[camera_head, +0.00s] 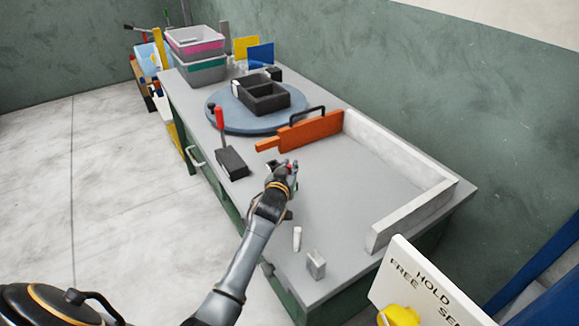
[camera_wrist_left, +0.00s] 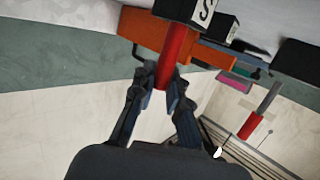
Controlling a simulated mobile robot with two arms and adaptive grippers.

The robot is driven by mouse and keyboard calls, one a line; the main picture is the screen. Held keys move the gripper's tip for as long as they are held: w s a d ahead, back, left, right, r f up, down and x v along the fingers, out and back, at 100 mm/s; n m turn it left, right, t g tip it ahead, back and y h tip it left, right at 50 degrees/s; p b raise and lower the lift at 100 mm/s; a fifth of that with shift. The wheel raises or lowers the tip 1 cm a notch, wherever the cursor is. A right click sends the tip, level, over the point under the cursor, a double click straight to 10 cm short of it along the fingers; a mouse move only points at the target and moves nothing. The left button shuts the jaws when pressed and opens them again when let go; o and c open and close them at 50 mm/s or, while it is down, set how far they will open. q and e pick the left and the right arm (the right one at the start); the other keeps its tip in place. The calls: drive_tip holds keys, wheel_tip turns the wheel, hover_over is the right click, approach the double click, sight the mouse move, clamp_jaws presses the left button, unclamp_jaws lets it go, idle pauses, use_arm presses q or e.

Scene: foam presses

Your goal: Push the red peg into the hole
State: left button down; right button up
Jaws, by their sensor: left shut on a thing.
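My left gripper (camera_head: 287,180) is over the middle of the grey bench. In the left wrist view, its two fingers (camera_wrist_left: 165,98) are shut on the red peg (camera_wrist_left: 173,52). The peg's far end meets a dark block marked with an S (camera_wrist_left: 187,9). I cannot tell whether it is inside the block or only touching it, and the hole itself is hidden. In the head view only a small bit of the red peg (camera_head: 291,168) shows at the fingertips. My right gripper is not in view.
A red-handled lever (camera_head: 219,118) on a black block (camera_head: 231,162) stands left of the gripper. An orange bar (camera_head: 312,131) and a pale wall (camera_head: 412,213) bound the clear bench area (camera_head: 350,190). A white cylinder (camera_head: 297,238) and a grey block (camera_head: 316,265) are near the front.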

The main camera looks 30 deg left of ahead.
use_arm(q)
drive_tip(key=shift+f+b, duration=0.4)
drive_tip(key=shift+f, duration=0.2)
drive_tip(key=c, duration=1.3)
unclamp_jaws()
drive_tip(key=shift+o, duration=0.2)
drive_tip(key=v, duration=1.2)
drive_tip(key=shift+d, duration=0.1)
